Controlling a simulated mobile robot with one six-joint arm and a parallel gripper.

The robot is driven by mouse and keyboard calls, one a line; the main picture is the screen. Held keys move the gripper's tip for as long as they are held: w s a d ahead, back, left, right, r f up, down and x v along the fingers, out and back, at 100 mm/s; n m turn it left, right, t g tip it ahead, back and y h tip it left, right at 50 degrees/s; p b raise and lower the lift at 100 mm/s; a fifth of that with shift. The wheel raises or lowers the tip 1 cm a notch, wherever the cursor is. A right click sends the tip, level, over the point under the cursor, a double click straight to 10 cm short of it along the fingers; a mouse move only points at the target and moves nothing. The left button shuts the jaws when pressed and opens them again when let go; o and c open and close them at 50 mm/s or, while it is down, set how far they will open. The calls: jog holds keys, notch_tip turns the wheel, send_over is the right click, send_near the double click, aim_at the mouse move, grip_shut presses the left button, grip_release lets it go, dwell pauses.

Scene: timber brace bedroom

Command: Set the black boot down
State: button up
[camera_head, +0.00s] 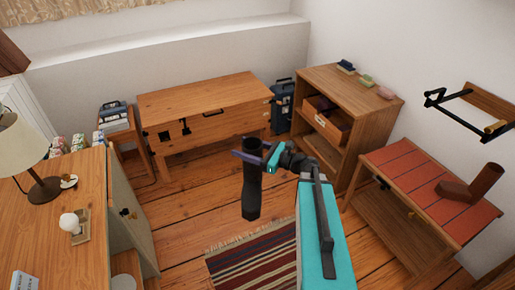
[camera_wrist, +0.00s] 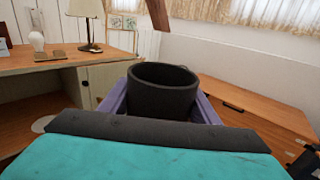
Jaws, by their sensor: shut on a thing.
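The black boot (camera_head: 251,195) hangs upright from my gripper (camera_head: 255,156) in the head view, its shaft up and its toe end low, above the wooden floor near the striped rug. My gripper is shut on the top of the boot shaft. In the wrist view the round open top of the boot (camera_wrist: 163,90) sits between the purple fingers (camera_wrist: 160,108). The boot's lower part is hidden there.
A striped rug (camera_head: 254,262) lies on the floor below. A wooden chest (camera_head: 205,96) stands at the back, a shelf unit (camera_head: 350,85) at the back right, and a desk (camera_head: 55,220) with a lamp (camera_head: 28,160) at the left. The floor between chest and rug is clear.

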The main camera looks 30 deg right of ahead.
jog(key=s+a+r+n+g+y+p, duration=0.1)
jog(key=a+r+n+g+y+p, duration=0.1)
jog(key=a+r+p, duration=0.6)
jog(key=a+r+g+y, duration=0.1)
jog(key=a+r, duration=0.4)
jog(key=shift+n, duration=0.4)
